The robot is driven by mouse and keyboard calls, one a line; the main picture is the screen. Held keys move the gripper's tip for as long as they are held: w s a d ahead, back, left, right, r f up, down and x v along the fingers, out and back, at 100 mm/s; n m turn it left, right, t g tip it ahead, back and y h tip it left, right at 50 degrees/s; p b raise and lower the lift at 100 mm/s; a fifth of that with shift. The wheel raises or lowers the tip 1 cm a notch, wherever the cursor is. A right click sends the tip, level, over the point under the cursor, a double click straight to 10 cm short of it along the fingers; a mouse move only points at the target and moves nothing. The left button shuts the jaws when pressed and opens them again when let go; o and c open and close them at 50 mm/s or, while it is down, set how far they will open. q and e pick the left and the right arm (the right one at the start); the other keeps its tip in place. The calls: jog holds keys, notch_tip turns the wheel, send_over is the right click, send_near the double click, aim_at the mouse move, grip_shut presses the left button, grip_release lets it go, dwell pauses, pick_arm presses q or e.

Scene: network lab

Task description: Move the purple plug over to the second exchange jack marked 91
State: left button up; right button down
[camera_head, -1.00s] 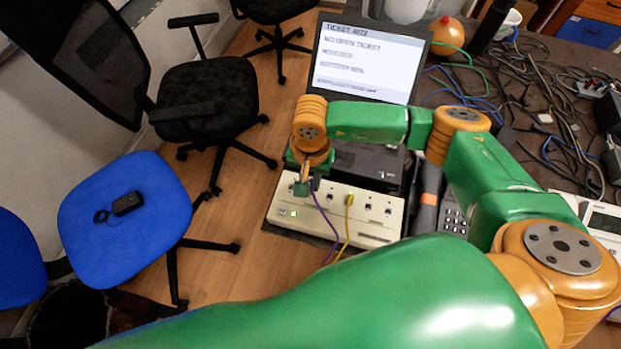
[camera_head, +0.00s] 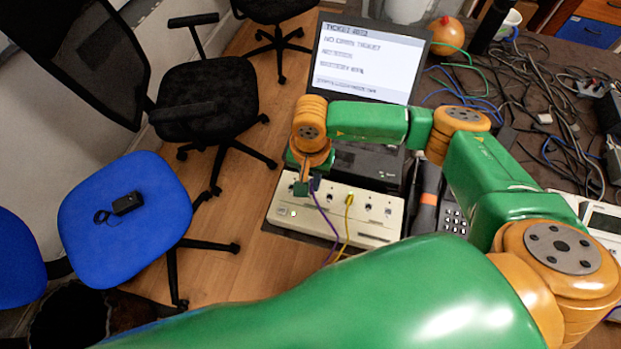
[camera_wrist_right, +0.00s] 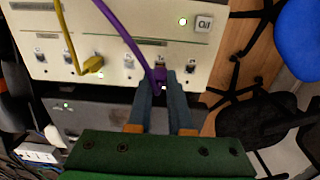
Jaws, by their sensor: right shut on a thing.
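The exchange panel (camera_head: 290,213) is a cream box with a row of jacks, and it also shows in the right wrist view (camera_wrist_right: 110,25). My right gripper (camera_head: 306,187) is at the left part of its jack row. In the right wrist view my right gripper (camera_wrist_right: 158,84) is shut on the purple plug (camera_wrist_right: 159,75), whose purple cord (camera_wrist_right: 128,38) runs up and left across the panel. The plug is at the panel's jack row; I cannot tell whether it is seated. A yellow plug (camera_wrist_right: 92,65) is at another jack. The jack markings are too small to read. My left gripper is not in view.
A laptop (camera_head: 368,60) stands behind the panel, with a dark box between them. A telephone (camera_head: 440,205) is right of the panel. Tangled cables (camera_head: 550,110) cover the table's right side. Chairs, one with a blue seat (camera_head: 120,220), stand at the left.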

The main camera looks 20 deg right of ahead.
jog(key=shift+f, duration=0.1)
jog(key=shift+b, duration=0.45)
jog(key=shift+f+b, duration=0.85)
jog(key=shift+b, duration=0.25)
dwell(1.4)
jog(key=c, duration=0.8)
grip_release()
jog(key=shift+o, duration=0.2)
notch_tip(320, 180, up, 7)
jog(key=shift+r+b, duration=0.1)
jog(key=shift+b, duration=0.6)
